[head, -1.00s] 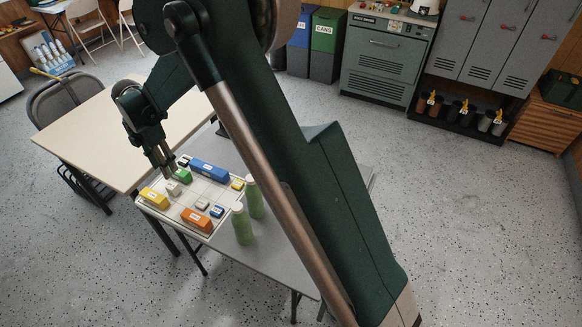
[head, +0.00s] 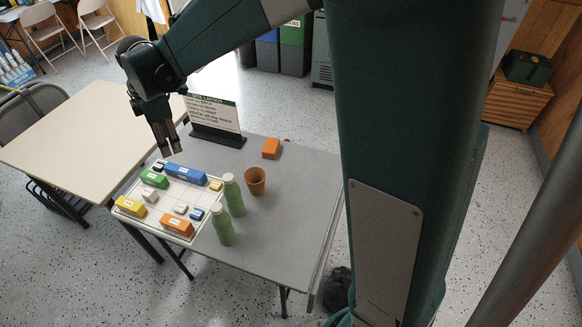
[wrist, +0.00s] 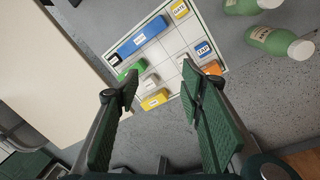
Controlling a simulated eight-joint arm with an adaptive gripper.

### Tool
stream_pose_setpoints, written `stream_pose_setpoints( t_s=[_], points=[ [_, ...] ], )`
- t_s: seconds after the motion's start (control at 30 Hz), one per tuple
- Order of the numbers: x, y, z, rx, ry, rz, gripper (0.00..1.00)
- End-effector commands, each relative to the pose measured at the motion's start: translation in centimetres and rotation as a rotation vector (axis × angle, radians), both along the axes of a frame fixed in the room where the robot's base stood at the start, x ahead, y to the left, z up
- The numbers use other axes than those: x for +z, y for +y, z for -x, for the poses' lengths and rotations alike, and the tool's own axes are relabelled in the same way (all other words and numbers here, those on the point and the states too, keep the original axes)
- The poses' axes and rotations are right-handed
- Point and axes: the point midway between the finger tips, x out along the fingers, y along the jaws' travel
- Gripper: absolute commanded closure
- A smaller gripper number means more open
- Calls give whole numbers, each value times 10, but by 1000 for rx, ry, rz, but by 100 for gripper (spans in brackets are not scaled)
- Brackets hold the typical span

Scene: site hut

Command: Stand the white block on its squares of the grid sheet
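The grid sheet (head: 202,187) lies on the grey table with several coloured blocks on it. A white block (head: 150,195) stands on the sheet between the yellow and green blocks; it also shows in the wrist view (wrist: 151,82). A second small whitish block (head: 181,209) lies nearer the orange block. I cannot tell which is the task's white block. My gripper (head: 172,152) is above the far left edge of the sheet, clear of the blocks.
On the sheet are a long blue block (head: 186,173), green block (head: 153,179), yellow block (head: 130,206) and orange block (head: 177,225). Two green bottles (head: 233,195) and a brown cup (head: 255,182) stand right of it. A sign (head: 213,112) stands behind. The table's right part is clear.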

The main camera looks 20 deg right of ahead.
Motion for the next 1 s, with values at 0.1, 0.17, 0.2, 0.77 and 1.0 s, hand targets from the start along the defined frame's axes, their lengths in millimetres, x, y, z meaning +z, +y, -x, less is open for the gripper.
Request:
stream_pose_setpoints(
  t_s=[0.1, 0.17, 0.2, 0.77, 1.0],
  points=[
    [16, -22, 14, -87, -17, -19, 61],
    [23, -32, 21, -133, -26, -30, 61],
    [27, -38, 26, -162, -32, -37, 61],
    [75, -124, 99, -577, -114, -155, 61],
    [86, -156, 135, -751, -146, -212, 61]
  ],
)
